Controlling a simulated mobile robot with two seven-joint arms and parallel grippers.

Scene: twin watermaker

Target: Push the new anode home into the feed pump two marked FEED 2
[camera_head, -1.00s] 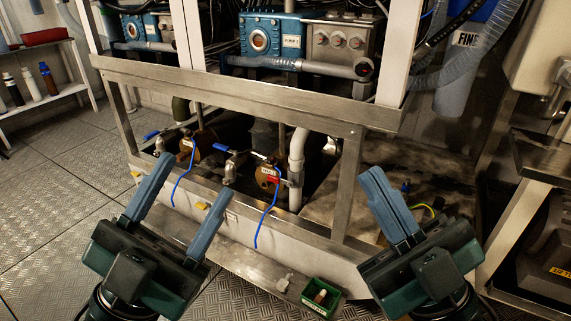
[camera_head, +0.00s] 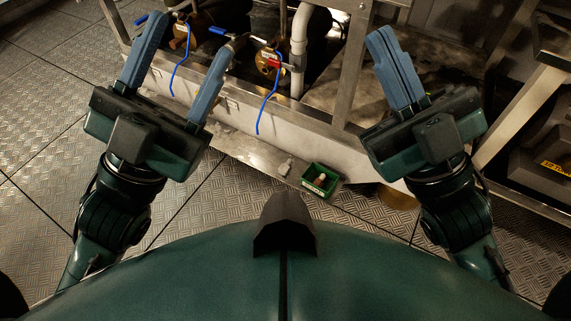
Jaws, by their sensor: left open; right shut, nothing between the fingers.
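Two brass-coloured pump bodies sit low behind the steel frame: a left one (camera_head: 181,37) and a right one (camera_head: 268,62). Each has a small label too small to read, so I cannot tell which is FEED 2. A green tray (camera_head: 334,190) on the low ledge holds a small pale and reddish piece (camera_head: 320,180); I cannot tell if it is the anode. My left gripper (camera_head: 190,36) is open and empty, in front of the left pump in the picture. My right gripper (camera_head: 384,33) is shut and empty, right of the frame post.
A small pale fitting (camera_head: 286,166) lies on the ledge left of the tray. Blue-handled valves, blue cables (camera_head: 268,100) and a white vertical pipe (camera_head: 299,50) crowd the pumps. A steel post (camera_head: 351,70) stands right of them. The plated floor (camera_head: 50,130) at left is clear.

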